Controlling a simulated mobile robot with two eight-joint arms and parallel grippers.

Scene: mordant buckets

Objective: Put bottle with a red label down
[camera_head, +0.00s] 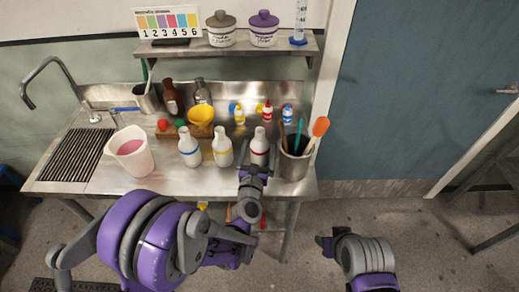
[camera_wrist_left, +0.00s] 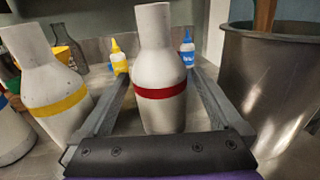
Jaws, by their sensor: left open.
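The white bottle with a red label (camera_head: 259,148) stands upright on the steel counter, right of two similar bottles. In the left wrist view the bottle (camera_wrist_left: 161,75) stands between the two fingers of my left gripper (camera_wrist_left: 160,100). The fingers are open, one on each side, with gaps between them and the bottle. In the head view my left gripper (camera_head: 256,170) is at the counter's front, by the bottle's base. My right gripper (camera_head: 326,240) is low at the right, over the floor, away from the counter; its fingers are not clear.
A white bottle with a yellow label (camera_wrist_left: 58,92) stands close on the left. A steel pot (camera_wrist_left: 275,85) with utensils stands close on the right. A blue-label bottle (camera_head: 190,147) and a beaker of pink liquid (camera_head: 131,152) are further left. Small dropper bottles (camera_wrist_left: 118,58) stand behind.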

